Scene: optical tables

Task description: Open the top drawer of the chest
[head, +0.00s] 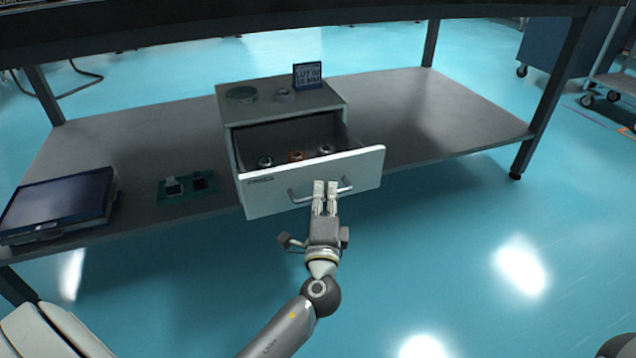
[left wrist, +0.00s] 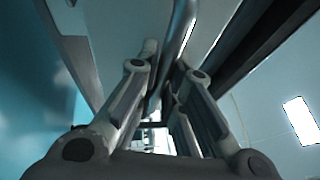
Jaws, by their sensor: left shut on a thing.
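The small grey chest (head: 235,103) stands on the lower shelf of the table. Its top drawer (head: 265,198) is pulled well out, with its white front standing forward of the chest. Several small round metal parts, one of them orange (head: 296,156), lie inside the drawer. My left gripper (head: 325,190) is at the middle of the drawer front, shut on the bar handle (head: 300,196). In the left wrist view the handle (left wrist: 181,35) runs between the two fingers (left wrist: 155,95). My right gripper is not in view.
On top of the chest are a green round item (head: 242,95), a small ring (head: 284,94) and a dark blue sign (head: 308,75). A flat screen device (head: 58,203) and a green board (head: 187,187) lie left of the chest. The shelf (head: 440,110) to the right is bare.

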